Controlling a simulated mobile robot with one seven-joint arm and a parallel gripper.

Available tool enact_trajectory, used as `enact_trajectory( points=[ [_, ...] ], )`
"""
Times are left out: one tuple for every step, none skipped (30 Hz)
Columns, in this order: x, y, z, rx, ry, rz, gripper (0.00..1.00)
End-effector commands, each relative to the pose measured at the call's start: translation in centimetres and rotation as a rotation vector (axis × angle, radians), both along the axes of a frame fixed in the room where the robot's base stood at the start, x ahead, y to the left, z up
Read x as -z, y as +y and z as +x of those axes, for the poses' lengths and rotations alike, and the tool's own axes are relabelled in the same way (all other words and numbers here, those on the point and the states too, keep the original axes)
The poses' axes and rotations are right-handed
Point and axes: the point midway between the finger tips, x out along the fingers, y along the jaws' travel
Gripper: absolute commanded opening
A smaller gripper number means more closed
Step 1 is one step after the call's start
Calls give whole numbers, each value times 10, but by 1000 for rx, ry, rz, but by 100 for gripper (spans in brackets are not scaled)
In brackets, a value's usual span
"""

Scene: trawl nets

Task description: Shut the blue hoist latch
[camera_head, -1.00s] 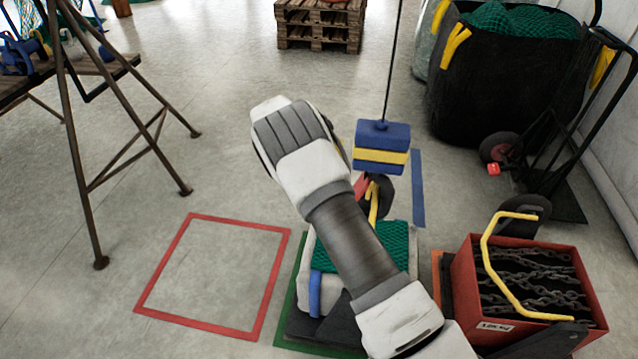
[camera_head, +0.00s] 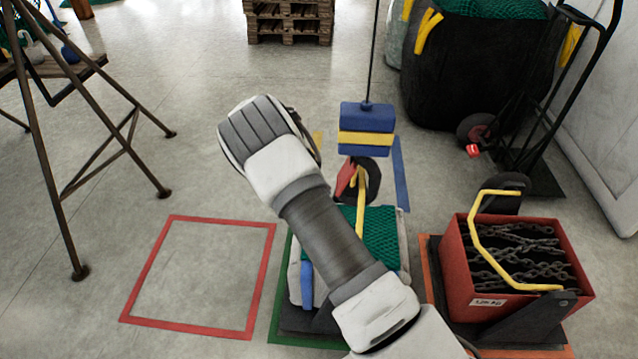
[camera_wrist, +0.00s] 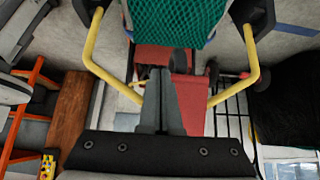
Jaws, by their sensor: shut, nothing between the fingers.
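The blue hoist block (camera_head: 366,130) with a yellow band hangs from a thin dark cable in the head view. Below it a red piece (camera_head: 346,180) sits beside a yellow hook-like bar (camera_head: 360,200); I cannot tell which part is the latch. In the head view my wrist is left of the block and hides my fingers. In the wrist view my gripper (camera_wrist: 163,78) is shut and empty. A red part (camera_wrist: 188,105) shows right beside the fingers; whether they touch is unclear. Yellow bars (camera_wrist: 95,50) flank them.
A green net (camera_head: 375,245) covers a load below the hook. A red crate of chains (camera_head: 468,270) with a yellow handle stands to its right. A black bag (camera_head: 450,80) and a hand truck are behind. The red floor square (camera_head: 160,255) at left is empty.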

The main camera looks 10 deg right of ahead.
Motion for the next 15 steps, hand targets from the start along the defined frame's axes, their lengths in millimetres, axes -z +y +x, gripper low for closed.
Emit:
enact_trajectory(
  points=[
    [3,-1,0,0,0,-1,0],
    [4,-2,-1,-1,1,0,0],
    [5,-3,-1,-1,1,0,0],
    [5,-4,-1,-1,1,-1,0],
    [6,-4,-1,-2,1,-1,0],
    [6,-5,-1,-2,1,-1,0],
    [7,-5,-1,-2,1,-1,0],
    [7,-6,-1,-2,1,-1,0],
    [7,-6,-1,-2,1,-1,0],
    [7,-6,-1,-2,1,-1,0],
    [8,-6,-1,-2,1,-1,0],
    [8,-7,-1,-2,1,-1,0],
    [8,-7,-1,-2,1,-1,0],
    [8,-7,-1,-1,0,0,0],
    [8,-7,-1,-1,1,0,0]
  ],
)
